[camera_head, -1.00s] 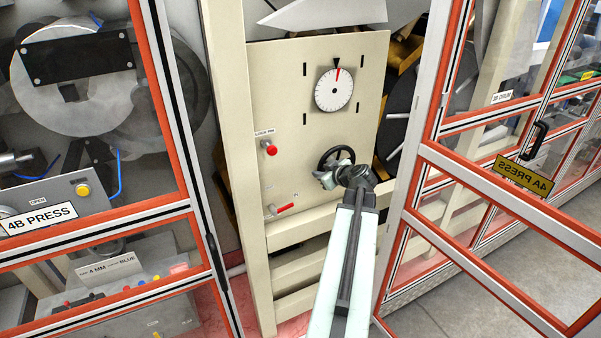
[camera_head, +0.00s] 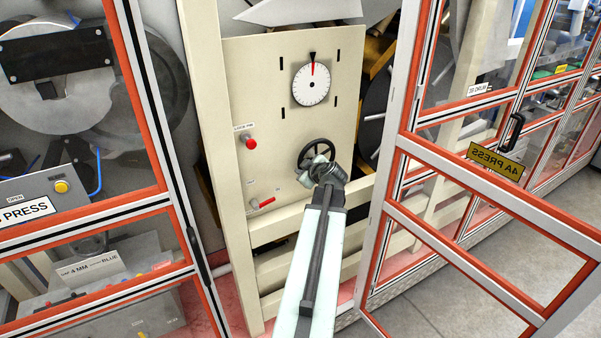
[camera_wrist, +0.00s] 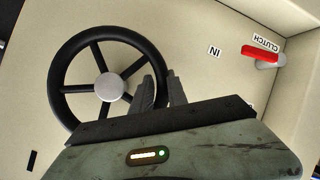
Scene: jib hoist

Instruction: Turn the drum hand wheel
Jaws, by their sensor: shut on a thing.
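The black hand wheel (camera_head: 304,162) is mounted low on the cream panel, and its spokes and grey hub (camera_wrist: 109,87) show in the wrist view. My gripper (camera_head: 321,160) is at the wheel's lower part. In the wrist view my gripper (camera_wrist: 161,88) has its two dark fingers on either side of the rim, shut on it. The fingers and wrist body hide part of the rim. Above the wheel, a white dial (camera_head: 311,91) has a red pointer close to the black mark at the top.
A red-handled clutch lever (camera_wrist: 260,52) is beside an "IN" label; it also shows in the head view (camera_head: 266,202). A red knob (camera_head: 251,144) sits above it. Orange-edged guard frames stand left and right, including an open door (camera_head: 480,230). Grey floor shows at lower right.

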